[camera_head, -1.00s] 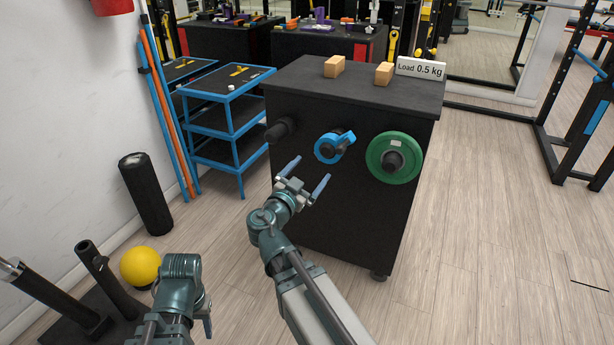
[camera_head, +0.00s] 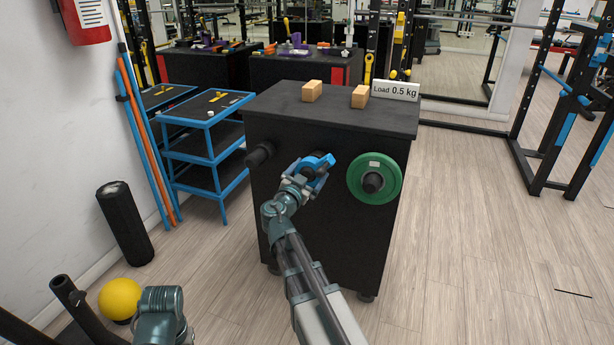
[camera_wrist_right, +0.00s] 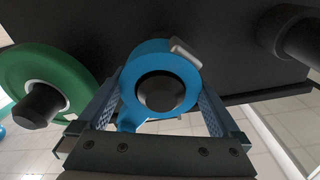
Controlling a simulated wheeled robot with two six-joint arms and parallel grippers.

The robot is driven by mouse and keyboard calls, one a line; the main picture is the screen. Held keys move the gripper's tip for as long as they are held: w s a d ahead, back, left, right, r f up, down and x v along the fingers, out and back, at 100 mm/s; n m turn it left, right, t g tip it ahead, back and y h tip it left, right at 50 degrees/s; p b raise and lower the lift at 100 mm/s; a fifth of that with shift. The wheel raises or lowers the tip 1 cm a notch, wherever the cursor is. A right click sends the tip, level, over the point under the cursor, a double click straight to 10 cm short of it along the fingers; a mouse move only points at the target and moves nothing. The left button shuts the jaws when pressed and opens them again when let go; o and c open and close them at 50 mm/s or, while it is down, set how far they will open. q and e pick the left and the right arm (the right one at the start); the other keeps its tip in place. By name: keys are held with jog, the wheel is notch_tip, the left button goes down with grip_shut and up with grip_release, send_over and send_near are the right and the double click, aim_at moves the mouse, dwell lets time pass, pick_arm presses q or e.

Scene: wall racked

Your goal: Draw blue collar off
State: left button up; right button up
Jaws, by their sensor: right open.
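The blue collar (camera_head: 318,163) sits around a dark peg (camera_wrist_right: 160,92) on the front of the black cabinet (camera_head: 330,226). In the right wrist view the collar (camera_wrist_right: 181,67) is a blue ring with a pale grey tab at its upper right and a blue lever at its lower left. My right gripper (camera_head: 307,176) is open at the collar, with one finger on each side of the ring (camera_wrist_right: 160,103). I cannot tell whether the fingers touch it. Part of my left arm shows at the bottom left of the head view, but its gripper fingers are not visible.
A green plate (camera_head: 385,180) hangs on a peg to the right of the collar. A bare dark peg (camera_head: 260,154) sticks out to the left. Two wooden blocks (camera_head: 311,91) and a "Load 0.5 kg" sign (camera_head: 395,90) stand on the cabinet top. A blue-framed cart (camera_head: 205,150) is at the left.

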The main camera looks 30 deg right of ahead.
jog(key=c, duration=1.3)
dwell(1.4)
jog(key=shift+c, duration=0.9)
